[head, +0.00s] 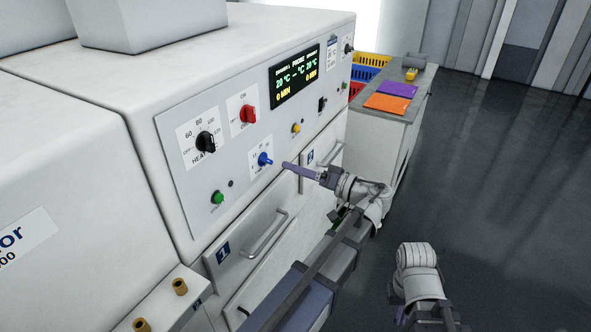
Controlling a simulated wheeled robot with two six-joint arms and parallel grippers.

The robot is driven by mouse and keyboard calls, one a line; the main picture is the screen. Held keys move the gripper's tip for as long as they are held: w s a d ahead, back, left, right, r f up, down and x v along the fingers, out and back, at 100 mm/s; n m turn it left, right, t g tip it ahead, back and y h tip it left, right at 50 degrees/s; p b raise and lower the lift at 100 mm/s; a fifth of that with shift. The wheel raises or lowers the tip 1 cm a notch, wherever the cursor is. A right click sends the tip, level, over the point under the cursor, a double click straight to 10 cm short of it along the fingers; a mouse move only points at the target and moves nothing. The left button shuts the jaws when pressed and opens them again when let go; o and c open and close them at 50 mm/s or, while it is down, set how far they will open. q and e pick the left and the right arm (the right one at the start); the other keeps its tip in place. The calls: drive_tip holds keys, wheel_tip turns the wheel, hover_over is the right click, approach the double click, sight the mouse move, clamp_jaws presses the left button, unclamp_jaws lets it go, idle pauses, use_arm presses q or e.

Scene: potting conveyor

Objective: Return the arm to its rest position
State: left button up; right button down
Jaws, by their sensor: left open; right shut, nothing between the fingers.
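My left gripper (290,167) is in front of the white machine's control panel (240,185). Its purple fingers point left at the blue knob (265,159), with a small gap between them in the picture. The fingers are seen almost edge-on; they are open and hold nothing. My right arm hangs low at the bottom right, over the floor. My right gripper (403,317) shows only partly at the lower frame edge, shut and empty.
The panel also has a black knob (206,142), a red knob (248,114) and a lit display (296,76). Below is a drawer with a handle (265,238). A side counter (393,101) holds purple and orange sheets. Dark floor (490,200) is clear at right.

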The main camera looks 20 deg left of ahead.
use_arm(q)
drive_tip(key=s+d+f+m+h+p, duration=0.1)
drive_tip(key=s+d+f+m+h, duration=0.3)
drive_tip(key=s+d+f+h, duration=0.4)
drive_tip(key=s+d+f+m+h+p, duration=0.1)
drive_tip(key=s+d+f+m+h, duration=0.35)
drive_tip(key=f, duration=0.45)
drive_tip(key=s+d+f+m+g+h, duration=0.1)
drive_tip(key=s+d+f+m+h, duration=0.1)
drive_tip(key=d, duration=0.8)
drive_tip(key=shift+s+d+m+h+p, duration=0.35)
drive_tip(key=shift+s+m+h, duration=0.3)
drive_tip(key=shift+s+h, duration=0.4)
drive_tip(key=shift+w+a, duration=0.15)
